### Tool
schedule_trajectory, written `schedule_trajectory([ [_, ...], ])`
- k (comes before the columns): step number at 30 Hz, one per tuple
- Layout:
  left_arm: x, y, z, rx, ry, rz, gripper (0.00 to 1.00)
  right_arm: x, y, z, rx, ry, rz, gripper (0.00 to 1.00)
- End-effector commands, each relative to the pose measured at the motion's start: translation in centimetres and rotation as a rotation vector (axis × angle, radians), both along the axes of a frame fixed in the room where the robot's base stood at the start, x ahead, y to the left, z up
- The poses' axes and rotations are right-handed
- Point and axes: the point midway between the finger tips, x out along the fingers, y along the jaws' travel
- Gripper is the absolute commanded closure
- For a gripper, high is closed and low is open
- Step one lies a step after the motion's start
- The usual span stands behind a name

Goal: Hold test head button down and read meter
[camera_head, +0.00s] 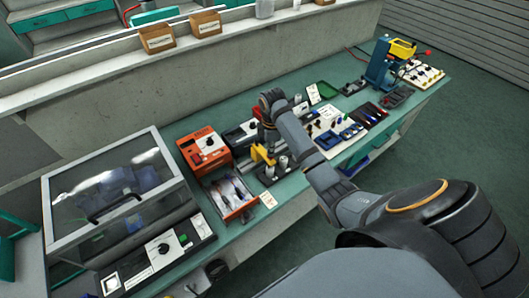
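My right arm reaches in from the lower right across the green bench. Its wrist end and gripper (269,118) are over the middle of the bench, just behind a yellow-topped fixture (262,154) with grey cylinders beside it. The fingers are small and dark here, so I cannot tell whether they are open or touch anything. An orange box with a dark knob (207,146) stands left of the fixture. A dark unit with a pale face (241,132) stands between them, partly behind the arm. I cannot make out a button or meter reading. My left gripper is out of view.
A glass-lidded cabinet (118,192) with a control panel (160,252) fills the bench's left end. An open tray (230,196) sits in front of the orange box. A ledge with cardboard boxes (157,38) runs behind.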

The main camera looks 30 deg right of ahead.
Motion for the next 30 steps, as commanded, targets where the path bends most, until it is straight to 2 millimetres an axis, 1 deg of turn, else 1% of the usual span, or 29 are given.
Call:
schedule_trajectory([
  [8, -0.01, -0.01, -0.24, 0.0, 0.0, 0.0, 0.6, -0.03, 0.01, -0.81, 0.0, 0.001, 0.0, 1.0],
  [30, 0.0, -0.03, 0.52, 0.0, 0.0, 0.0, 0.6, -0.09, 0.01, -0.84, 0.0, 0.003, 0.0, 1.0],
])
